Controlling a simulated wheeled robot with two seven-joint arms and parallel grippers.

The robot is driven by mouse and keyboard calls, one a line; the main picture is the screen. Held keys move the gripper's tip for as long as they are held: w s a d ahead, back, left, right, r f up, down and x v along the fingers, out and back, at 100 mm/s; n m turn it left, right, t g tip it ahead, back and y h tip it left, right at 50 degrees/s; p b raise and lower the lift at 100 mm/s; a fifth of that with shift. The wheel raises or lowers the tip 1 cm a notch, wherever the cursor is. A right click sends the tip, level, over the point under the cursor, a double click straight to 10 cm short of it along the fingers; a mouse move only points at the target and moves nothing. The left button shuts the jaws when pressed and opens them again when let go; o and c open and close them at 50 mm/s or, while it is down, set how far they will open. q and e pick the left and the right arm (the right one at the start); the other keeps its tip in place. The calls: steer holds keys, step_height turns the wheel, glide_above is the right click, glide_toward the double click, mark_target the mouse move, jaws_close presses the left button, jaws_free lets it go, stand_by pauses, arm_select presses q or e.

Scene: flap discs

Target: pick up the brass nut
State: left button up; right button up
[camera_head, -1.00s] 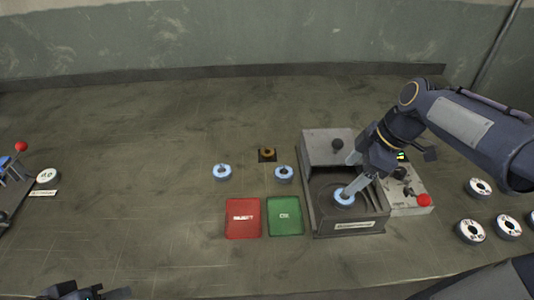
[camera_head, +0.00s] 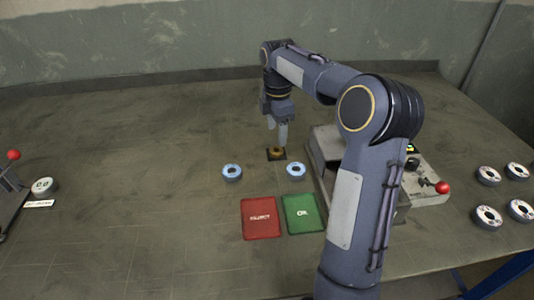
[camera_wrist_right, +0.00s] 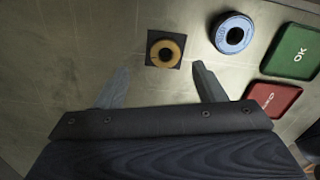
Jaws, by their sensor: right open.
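The brass nut (camera_head: 277,153) is a small gold ring lying on a dark square pad (camera_head: 270,159) near the middle of the table. In the right wrist view the nut (camera_wrist_right: 165,53) shows whole, with its dark hole, on the pad (camera_wrist_right: 152,37). My right gripper (camera_head: 278,142) points down over the nut in the head view. In the right wrist view its two fingers (camera_wrist_right: 160,82) are spread wide and empty, with the nut beyond the gap between the tips. My left gripper is out of view.
Two blue-rimmed discs (camera_head: 231,172) (camera_head: 296,169) lie near the pad. A red tray (camera_head: 261,230) and a green OK tray (camera_head: 289,201) lie nearer. A grey machine (camera_head: 325,142) stands right, partly hidden by my arm. Several discs (camera_head: 488,176) lie far right. The left table is largely clear.

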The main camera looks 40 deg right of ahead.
mark_target(280, 150)
steer(key=f, duration=0.5)
steer(key=shift+s+a+b, duration=0.3)
steer(key=shift+s+b, duration=0.05)
steer(key=shift+f, duration=0.35)
steer(key=c, duration=1.1)
steer(key=shift+r, duration=0.1)
